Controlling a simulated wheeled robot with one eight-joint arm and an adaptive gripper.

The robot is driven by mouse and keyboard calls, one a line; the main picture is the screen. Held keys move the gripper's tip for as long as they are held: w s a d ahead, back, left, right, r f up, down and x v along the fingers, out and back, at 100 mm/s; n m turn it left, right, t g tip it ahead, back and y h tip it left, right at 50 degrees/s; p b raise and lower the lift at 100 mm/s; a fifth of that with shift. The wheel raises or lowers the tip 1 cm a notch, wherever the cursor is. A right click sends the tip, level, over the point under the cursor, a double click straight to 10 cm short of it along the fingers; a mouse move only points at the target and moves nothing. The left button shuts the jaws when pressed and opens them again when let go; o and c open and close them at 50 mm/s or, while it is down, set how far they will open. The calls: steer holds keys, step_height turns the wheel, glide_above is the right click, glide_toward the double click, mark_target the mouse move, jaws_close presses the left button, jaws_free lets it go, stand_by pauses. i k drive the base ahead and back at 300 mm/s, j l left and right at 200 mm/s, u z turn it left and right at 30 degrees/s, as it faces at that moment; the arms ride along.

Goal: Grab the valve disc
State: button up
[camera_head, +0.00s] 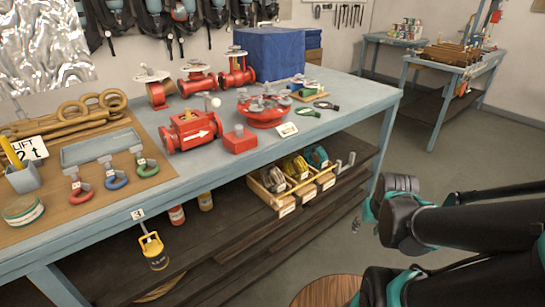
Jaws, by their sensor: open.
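No single part is plainly marked as the valve disc. The likeliest is a round red flanged valve part (265,112) with grey metal pieces on top, lying on the blue-grey workbench (345,97). A red valve body (192,132) with a white arrow and a white knob stands to its left. A small red block (240,139) sits between them, near the front edge. My black and teal arm reaches in from the right, over the floor and apart from the bench. I cannot make out my gripper's fingers in this view.
Red valves (198,80) stand behind. Coloured shackles (115,179) and coiled rope (88,108) lie left. A wooden bin (290,185) of parts is on the lower shelf. Floor (430,150) is clear right of the bench.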

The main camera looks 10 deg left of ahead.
mark_target(188, 116)
steer(key=u, duration=1.3)
